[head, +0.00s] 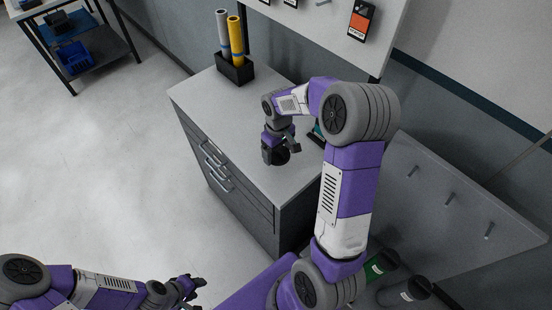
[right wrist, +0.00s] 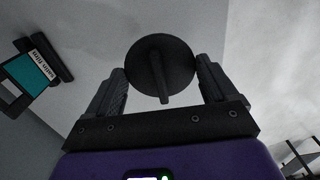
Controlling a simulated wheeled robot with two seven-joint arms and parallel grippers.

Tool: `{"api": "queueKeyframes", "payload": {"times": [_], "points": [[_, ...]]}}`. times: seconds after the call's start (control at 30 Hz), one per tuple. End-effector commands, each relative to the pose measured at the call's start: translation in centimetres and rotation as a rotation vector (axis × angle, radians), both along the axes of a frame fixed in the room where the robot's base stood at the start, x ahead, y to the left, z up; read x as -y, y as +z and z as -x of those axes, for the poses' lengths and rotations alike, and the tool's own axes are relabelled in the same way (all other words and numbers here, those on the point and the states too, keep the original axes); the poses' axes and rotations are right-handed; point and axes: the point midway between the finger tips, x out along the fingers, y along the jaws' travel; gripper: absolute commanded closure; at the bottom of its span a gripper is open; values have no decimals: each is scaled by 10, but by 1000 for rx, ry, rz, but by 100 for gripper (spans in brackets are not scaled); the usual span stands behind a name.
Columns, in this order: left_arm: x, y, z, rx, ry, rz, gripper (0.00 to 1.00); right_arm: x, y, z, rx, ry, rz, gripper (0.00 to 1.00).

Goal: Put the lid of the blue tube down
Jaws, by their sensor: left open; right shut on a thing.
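My right gripper (head: 280,153) is over the grey cabinet top, shut on a dark round lid (right wrist: 160,66). In the right wrist view the lid is a black disc with a short bar across it, between the two fingers. In the head view the lid (head: 282,157) is partly covered by the gripper, and I cannot tell whether it touches the top. A teal item with a white label (right wrist: 30,76) is at the left of the right wrist view; I cannot tell whether it is the blue tube. My left gripper (head: 193,287) is open and empty, low over the floor.
The cabinet top (head: 208,98) has free room around the lid. A black holder (head: 235,70) with a white and a yellow tube stands at its back.

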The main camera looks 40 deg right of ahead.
Motion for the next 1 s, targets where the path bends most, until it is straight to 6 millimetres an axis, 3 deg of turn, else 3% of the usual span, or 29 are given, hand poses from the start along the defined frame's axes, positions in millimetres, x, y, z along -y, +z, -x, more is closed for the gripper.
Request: {"api": "queueKeyframes", "payload": {"times": [0.43, 0.83, 0.87, 0.93, 1.0], "points": [[0, -7, 0, 1, 0, 0, 57, 0, -50, 0, -1, -1, -1, 43], [0, -11, 0, 1, 0, 0, 57, 0, -56, 0, 2, 0, 1, 43], [0, -10, 0, 1, 0, 0, 57, 0, -55, 0, 2, 0, 1, 10], [0, -9, 0, 1, 0, 0, 57, 0, -54, 0, 1, 0, 1, 0], [0, -9, 0, 1, 0, 0, 57, 0, -54, 0, 1, 0, 1, 0]]}}
